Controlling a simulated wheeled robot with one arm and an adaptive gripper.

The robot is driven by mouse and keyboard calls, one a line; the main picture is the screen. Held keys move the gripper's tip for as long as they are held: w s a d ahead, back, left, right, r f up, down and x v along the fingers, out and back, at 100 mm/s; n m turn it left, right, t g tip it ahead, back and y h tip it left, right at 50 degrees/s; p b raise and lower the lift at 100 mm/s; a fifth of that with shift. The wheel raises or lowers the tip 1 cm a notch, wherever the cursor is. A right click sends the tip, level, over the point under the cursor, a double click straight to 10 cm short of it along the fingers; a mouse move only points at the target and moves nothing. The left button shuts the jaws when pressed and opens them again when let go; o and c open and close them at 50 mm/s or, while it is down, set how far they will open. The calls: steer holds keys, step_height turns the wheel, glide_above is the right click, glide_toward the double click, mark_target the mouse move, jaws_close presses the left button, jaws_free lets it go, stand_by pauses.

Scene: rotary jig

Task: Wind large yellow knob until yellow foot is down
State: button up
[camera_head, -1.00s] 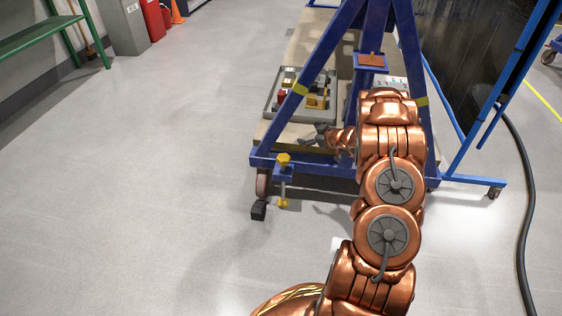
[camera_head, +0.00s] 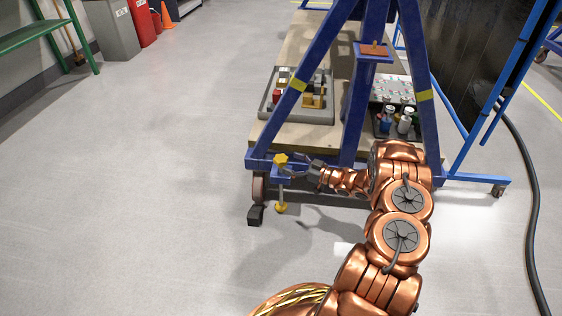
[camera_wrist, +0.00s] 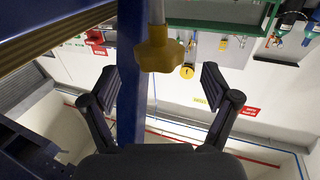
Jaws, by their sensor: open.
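The large yellow knob (camera_head: 281,159) sits on top of an upright screw at the near left corner of the blue frame. In the wrist view the lobed yellow knob (camera_wrist: 160,55) with its grey rod shows at upper middle. The yellow foot (camera_head: 281,208) is at the screw's lower end, close to the floor; I cannot tell whether it touches. My gripper (camera_head: 298,168) is just right of the knob. In the wrist view my gripper (camera_wrist: 158,76) is open, its two dark fingers spread to either side of the knob. The foot is not visible there.
The blue frame (camera_head: 429,128) carries a low wooden deck (camera_head: 308,38) with a grey tray (camera_head: 296,117) of parts. A black block (camera_head: 255,215) lies by the caster left of the foot. A black cable (camera_head: 530,190) runs along the right. The floor at left is clear.

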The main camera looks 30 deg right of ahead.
mark_target(281, 158)
steer(key=shift+b+x, duration=0.6)
steer(key=shift+x, duration=1.75)
steer(key=shift+c, duration=0.4)
steer(key=c, duration=1.1)
steer(key=shift+r+h+p, duration=0.15)
steer(key=shift+h+p, duration=0.25)
steer(key=shift+p, duration=0.05)
